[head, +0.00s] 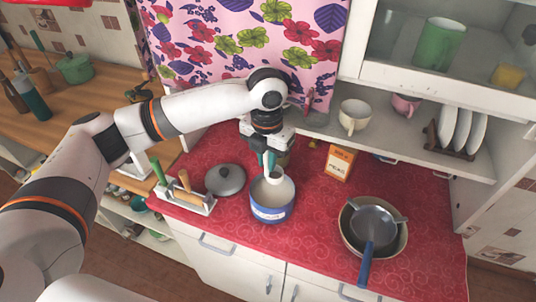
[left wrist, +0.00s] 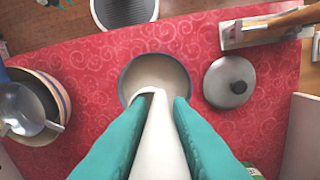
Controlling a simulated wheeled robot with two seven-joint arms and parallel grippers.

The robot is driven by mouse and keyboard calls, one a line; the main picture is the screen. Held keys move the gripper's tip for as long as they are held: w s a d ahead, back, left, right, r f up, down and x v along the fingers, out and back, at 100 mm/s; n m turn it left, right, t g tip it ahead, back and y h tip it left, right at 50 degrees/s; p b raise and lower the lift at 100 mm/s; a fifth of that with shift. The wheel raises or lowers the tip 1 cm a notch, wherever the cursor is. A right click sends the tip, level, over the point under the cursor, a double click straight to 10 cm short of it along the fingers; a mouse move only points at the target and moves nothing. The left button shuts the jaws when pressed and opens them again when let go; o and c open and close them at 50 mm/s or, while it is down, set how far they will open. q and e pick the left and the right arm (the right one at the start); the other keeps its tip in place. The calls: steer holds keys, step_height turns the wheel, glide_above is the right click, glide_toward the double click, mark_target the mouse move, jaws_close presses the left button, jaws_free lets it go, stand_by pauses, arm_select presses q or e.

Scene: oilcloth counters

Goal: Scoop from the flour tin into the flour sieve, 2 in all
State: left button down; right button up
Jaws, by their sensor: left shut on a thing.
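The flour tin (head: 272,213), blue and white with a label, stands open on the red oilcloth. It shows from above in the left wrist view (left wrist: 124,83), with pale flour inside. My left gripper (head: 268,160) is above the tin, its teal fingers (left wrist: 155,125) shut on a white scoop (left wrist: 158,140). The scoop's end (head: 274,176) is at the tin's mouth; I cannot tell whether it touches the flour. The flour sieve (head: 372,226), grey with a blue handle, rests over a bowl (head: 400,243) at the right, and shows at the left wrist view's left edge (left wrist: 22,108).
A grey lid (head: 226,181) lies left of the tin, beside a rack (head: 198,208) with handled utensils. An orange-and-white box (head: 340,162) stands behind, under a shelf (head: 400,148) with cups and plates. The oilcloth between tin and bowl is clear.

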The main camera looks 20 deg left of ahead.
mark_target(267, 174)
arm_select(q)
steer(key=shift+f+b, duration=1.55)
steer(key=shift+b, duration=0.3)
step_height(267, 174, down, 7)
steer(key=b, duration=0.1)
steer(key=shift+r+b, duration=0.15)
steer(key=shift+b, duration=0.15)
step_height(267, 174, up, 9)
steer(key=p, duration=0.9)
steer(key=shift+f, duration=0.2)
